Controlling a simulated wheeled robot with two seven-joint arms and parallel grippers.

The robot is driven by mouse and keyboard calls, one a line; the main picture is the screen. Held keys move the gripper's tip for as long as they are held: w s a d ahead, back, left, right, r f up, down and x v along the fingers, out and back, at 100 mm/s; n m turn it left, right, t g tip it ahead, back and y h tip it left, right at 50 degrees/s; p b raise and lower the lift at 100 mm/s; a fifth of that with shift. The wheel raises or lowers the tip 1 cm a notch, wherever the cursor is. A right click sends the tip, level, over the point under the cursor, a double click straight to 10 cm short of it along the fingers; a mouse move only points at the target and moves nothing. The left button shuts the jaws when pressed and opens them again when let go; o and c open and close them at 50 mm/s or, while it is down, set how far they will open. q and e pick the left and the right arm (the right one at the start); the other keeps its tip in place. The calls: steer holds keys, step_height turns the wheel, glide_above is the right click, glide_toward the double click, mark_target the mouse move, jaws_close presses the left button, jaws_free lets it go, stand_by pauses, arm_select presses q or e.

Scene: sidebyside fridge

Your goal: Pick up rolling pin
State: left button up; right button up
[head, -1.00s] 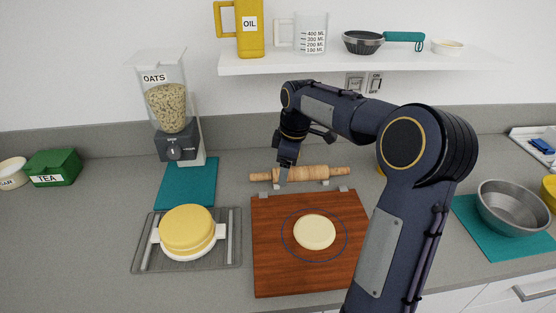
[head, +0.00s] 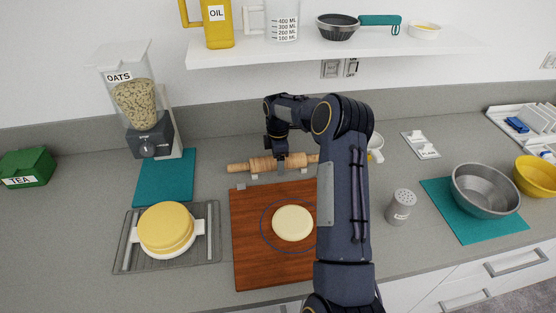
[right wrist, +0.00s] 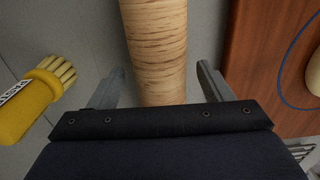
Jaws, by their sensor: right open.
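The wooden rolling pin (head: 248,165) lies across small rests behind the brown cutting board (head: 245,240) in the head view. Its right end is partly hidden by my right arm. My right gripper (head: 281,165) is at the pin's middle, pointing down. In the right wrist view the pin's barrel (right wrist: 157,50) runs between the two open fingers of the gripper (right wrist: 160,88), with a gap showing on each side. My left gripper is not in view.
A pale dough disc (head: 293,223) lies on the board. A yellow brush (right wrist: 30,100) lies near the pin in the right wrist view. A shaker (head: 400,206) and steel bowl (head: 485,190) stand to the right. A shelf (head: 340,58) hangs above.

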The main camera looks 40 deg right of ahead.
steer(key=shift+f, duration=0.25)
steer(key=c, duration=1.2)
steer(key=shift+r, duration=0.15)
steer(key=shift+r, duration=0.45)
steer(key=s+a+r+b, duration=0.1)
steer(key=a+r, duration=0.3)
steer(key=s+a+r+b, duration=0.1)
steer(key=a+r+b, duration=0.1)
steer(key=a+r, duration=0.2)
steer(key=s+a+r+b, duration=0.2)
steer(key=a+r, duration=0.2)
steer(key=a, duration=0.1)
steer(key=shift+a, duration=0.25)
